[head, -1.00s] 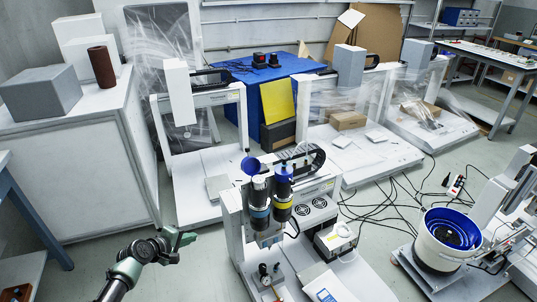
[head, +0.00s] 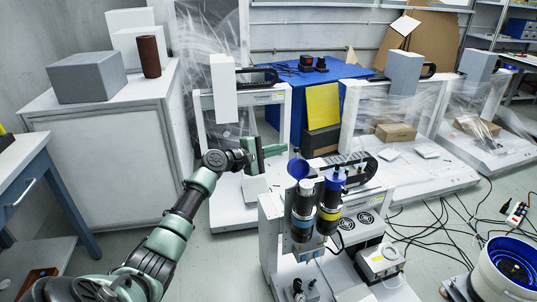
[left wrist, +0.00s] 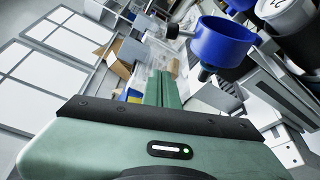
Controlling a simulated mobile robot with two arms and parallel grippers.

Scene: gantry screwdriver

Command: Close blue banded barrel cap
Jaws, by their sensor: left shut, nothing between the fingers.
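The blue banded barrel (head: 303,206) stands upright on the gantry in the head view, dark with a blue band. Its blue cap (head: 298,168) stands open, tipped up at the barrel's upper left. The cap also shows large in the left wrist view (left wrist: 222,42), right of the fingers. My left gripper (head: 283,149) is shut and empty, just left of and slightly above the cap, seemingly apart from it. Its green fingers show in the left wrist view (left wrist: 165,88). My right gripper is not in view.
A yellow banded barrel (head: 329,208) with a blue top stands right beside the blue banded one. Another gantry (head: 288,100) stands behind my left gripper. A blue bowl feeder (head: 513,262) is at the lower right. Cables lie on the floor.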

